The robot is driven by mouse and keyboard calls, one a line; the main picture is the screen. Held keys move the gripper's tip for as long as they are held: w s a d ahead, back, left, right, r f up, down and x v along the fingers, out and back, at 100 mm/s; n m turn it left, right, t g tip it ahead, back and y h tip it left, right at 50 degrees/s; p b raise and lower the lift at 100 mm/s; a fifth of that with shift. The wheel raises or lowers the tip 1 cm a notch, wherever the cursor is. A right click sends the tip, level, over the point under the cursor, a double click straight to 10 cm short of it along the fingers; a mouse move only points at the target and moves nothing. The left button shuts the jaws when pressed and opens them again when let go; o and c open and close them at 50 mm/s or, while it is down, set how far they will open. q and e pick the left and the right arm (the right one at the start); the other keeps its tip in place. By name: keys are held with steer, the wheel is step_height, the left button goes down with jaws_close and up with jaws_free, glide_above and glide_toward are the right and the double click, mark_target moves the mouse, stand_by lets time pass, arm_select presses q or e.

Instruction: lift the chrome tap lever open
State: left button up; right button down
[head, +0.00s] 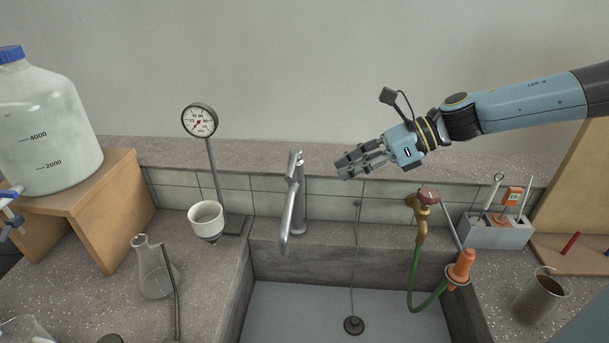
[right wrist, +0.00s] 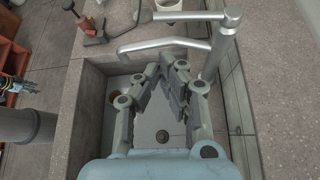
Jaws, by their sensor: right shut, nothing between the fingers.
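The chrome tap (head: 298,205) stands at the back edge of the sink, its spout reaching forward over the basin. Its lever (head: 294,165) sits on top of the tap body. In the right wrist view the lever (right wrist: 190,16) runs left from the top of the tap body, with the spout (right wrist: 160,44) below it. My right gripper (head: 343,166) is shut and empty, to the right of the lever and apart from it. In the right wrist view its fingertips (right wrist: 166,68) meet over the sink, near the spout.
The sink (head: 300,300) lies below. A brass valve with a green hose (head: 422,225) is right of the tap. A gauge stand (head: 213,170) with a white cup (head: 206,218) and a flask (head: 155,272) are left. A grey holder (head: 492,232) stands at the right.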

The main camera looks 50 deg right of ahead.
mark_target(292, 165)
steer(key=b+x, duration=0.3)
steer(key=x, duration=0.7)
stand_by(0.5)
steer(key=shift+r, duration=0.25)
